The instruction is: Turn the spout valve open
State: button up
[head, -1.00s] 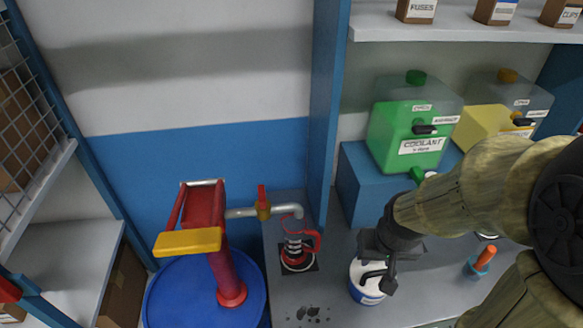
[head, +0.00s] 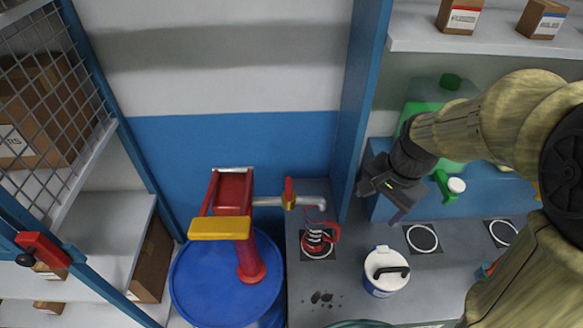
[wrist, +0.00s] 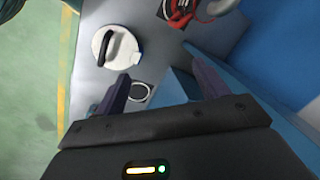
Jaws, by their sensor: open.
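The spout valve (head: 289,192) is a red lever on a brass body, set in a grey pipe (head: 312,200) from the red pump (head: 232,195). The lever stands up, across the pipe's line. My gripper (head: 392,208) is open and empty, right of the valve beyond the blue post. Its two dark fingers are apart in the wrist view (wrist: 160,88). The valve is not clearly visible there.
A blue drum (head: 205,290) stands under the pump, with a yellow pump handle (head: 220,229) above. A blue upright post (head: 355,120) stands between valve and gripper. A white lidded tub (head: 385,275) sits on the grey bench. The green coolant tank (head: 420,108) is behind my arm.

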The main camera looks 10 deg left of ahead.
aim_at(289, 185)
jog(key=w+a+r+m+g+y+p, duration=0.2)
jog(key=a+r+m+p, duration=0.3)
jog(key=a+r+m, duration=0.3)
jog(key=w+a+r, duration=0.1)
jog(key=a+r, duration=0.3)
jog(key=r, duration=0.4)
jog(key=shift+w+a+r+y+p, duration=0.2)
jog(key=shift+a+y+p, duration=0.1)
jog(key=shift+y+p, duration=0.1)
jog(key=shift+f, duration=0.15)
jog(key=p+x, duration=0.1)
jog(key=x, duration=0.7)
jog(key=p+x, duration=0.1)
jog(key=x, duration=0.8)
jog(key=shift+s+f, duration=0.15)
jog(key=shift+s, duration=0.05)
jog(key=c, duration=1)
